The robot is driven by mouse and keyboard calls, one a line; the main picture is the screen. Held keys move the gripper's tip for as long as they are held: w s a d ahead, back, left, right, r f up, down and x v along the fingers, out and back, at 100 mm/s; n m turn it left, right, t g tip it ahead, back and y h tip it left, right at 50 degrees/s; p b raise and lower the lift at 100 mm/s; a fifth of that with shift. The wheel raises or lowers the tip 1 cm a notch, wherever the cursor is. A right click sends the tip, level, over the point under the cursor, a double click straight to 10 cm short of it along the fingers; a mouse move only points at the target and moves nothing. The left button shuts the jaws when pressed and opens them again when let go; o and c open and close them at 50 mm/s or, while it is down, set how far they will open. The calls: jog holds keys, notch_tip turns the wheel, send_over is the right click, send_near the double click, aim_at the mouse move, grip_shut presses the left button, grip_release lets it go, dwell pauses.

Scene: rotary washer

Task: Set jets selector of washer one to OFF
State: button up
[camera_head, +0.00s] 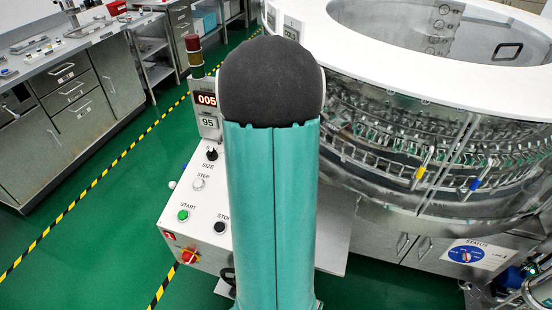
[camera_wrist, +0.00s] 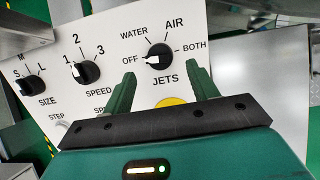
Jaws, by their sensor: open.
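The JETS selector (camera_wrist: 159,56) is a black round knob with a white pointer, in the upper middle of the wrist view. Its white pointer points left at the OFF label; WATER, AIR and BOTH are printed around it. My gripper (camera_wrist: 160,71) is open, with its two green fingers apart below the knob in the picture, one to each side. Nothing is between the fingers, and I see no contact with the knob. In the head view, the JETS knob and my gripper are hidden behind my arm.
The SPEED knob (camera_wrist: 86,72) and SIZE knob (camera_wrist: 28,85) are left of JETS. A yellow button (camera_wrist: 171,102) is partly hidden below it. In the head view, the control panel (camera_head: 186,207) stands beside the round washer (camera_head: 410,60); green floor is open at left.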

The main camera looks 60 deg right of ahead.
jog(key=v, duration=0.8)
jog(key=shift+a+r, duration=0.15)
jog(key=shift+r, duration=0.15)
jog(key=shift+w, duration=0.1)
jog(key=w+a+r+m+t, duration=0.1)
jog(key=w+a+r+m, duration=0.2)
jog(key=a, duration=0.4)
jog(key=w+a+r+m+t+y, duration=0.1)
jog(key=w+a+r+m, duration=0.25)
jog(key=a, duration=0.35)
jog(key=w+a+r+m+t, duration=0.1)
jog(key=w+a+r+m, duration=0.25)
jog(key=a, duration=0.35)
jog(key=s+a+r+m+y, duration=0.2)
jog(key=a+m, duration=0.3)
jog(key=a, duration=0.5)
jog(key=s+a+r+m+t+y, duration=0.1)
jog(key=a+m, duration=0.4)
jog(key=a, duration=0.5)
jog(key=shift+s+a+r+t+y, duration=0.35)
jog(key=shift+s+r+y, duration=0.1)
jog(key=shift+s+y, duration=0.6)
jog(key=shift+d, duration=0.1)
